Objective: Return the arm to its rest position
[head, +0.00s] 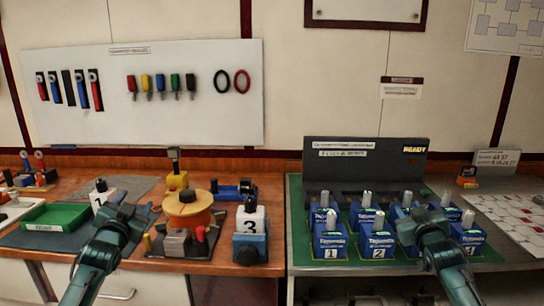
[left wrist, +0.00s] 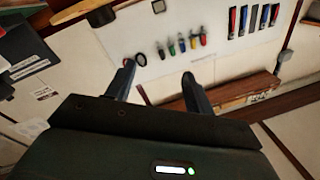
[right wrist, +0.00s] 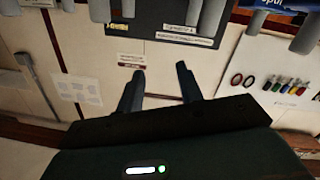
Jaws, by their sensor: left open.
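My left gripper (head: 137,206) is over the left part of the wooden bench, between the green tray and the round orange-topped device. Its two fingers stand apart with nothing between them in the left wrist view (left wrist: 158,88). My right gripper (head: 424,212) is in front of the blue breaker units on the green mat and hides part of them. Its fingers are also apart and empty in the right wrist view (right wrist: 160,85). The blue breakers, such as unit 1 (head: 330,240) and unit 2 (head: 377,240), stand upright in rows with grey levers.
A dark panel marked READY (head: 400,160) stands behind the breakers. A green tray (head: 55,217), an orange-topped device (head: 188,205) and a block marked 3 (head: 250,225) stand on the left bench. A white tool board (head: 145,120) hangs on the wall.

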